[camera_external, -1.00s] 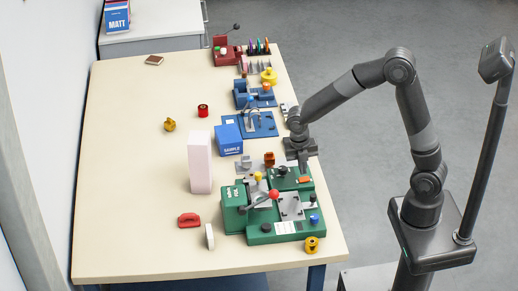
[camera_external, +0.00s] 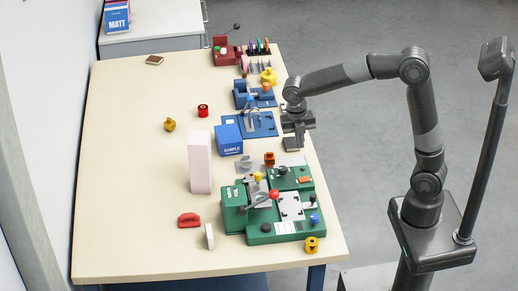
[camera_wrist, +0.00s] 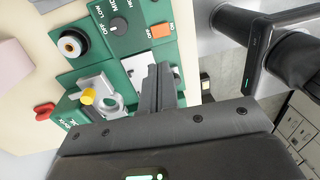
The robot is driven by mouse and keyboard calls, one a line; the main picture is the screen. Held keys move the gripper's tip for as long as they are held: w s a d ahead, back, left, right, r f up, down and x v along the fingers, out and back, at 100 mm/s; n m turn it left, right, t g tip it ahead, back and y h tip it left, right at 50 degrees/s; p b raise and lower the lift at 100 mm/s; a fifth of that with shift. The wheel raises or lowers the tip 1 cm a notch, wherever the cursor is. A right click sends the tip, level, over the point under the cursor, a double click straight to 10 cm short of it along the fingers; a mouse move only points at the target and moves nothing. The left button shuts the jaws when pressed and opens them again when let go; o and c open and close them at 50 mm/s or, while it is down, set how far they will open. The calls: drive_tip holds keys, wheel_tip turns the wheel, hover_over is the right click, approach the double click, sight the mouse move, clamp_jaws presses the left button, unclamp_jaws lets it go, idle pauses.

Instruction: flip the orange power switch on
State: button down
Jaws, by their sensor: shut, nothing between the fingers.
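The orange power switch (camera_external: 305,180) is on the top of the green machine (camera_external: 262,238), at its back right. In the wrist view the orange switch (camera_wrist: 160,31) sits near a white-lettered label on the green panel. I cannot tell which way it is tipped. My gripper (camera_external: 292,144) is shut and empty, above the table's right edge and behind the machine, apart from the switch. In the wrist view my gripper fingers (camera_wrist: 164,88) are closed together and cover part of the machine.
A dark knob (camera_wrist: 118,26) is beside the switch. The machine also bears a red-balled lever (camera_external: 274,195) and a yellow knob (camera_external: 258,176). A blue fixture (camera_external: 262,126) stands behind, near my gripper. A blue box (camera_external: 229,140) and a pale block (camera_external: 200,165) stand left.

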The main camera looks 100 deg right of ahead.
sight(308, 178)
drive_tip(key=shift+s, duration=0.1)
drive_tip(key=shift+s, duration=0.6)
drive_tip(key=f, duration=0.4)
drive_tip(key=s+f, duration=0.1)
drive_tip(key=f, duration=0.9)
drive_tip(key=shift+s, duration=0.4)
drive_tip(key=shift+f, duration=0.15)
drive_tip(key=shift+w+r, duration=0.2)
drive_tip(key=shift+w, duration=0.55)
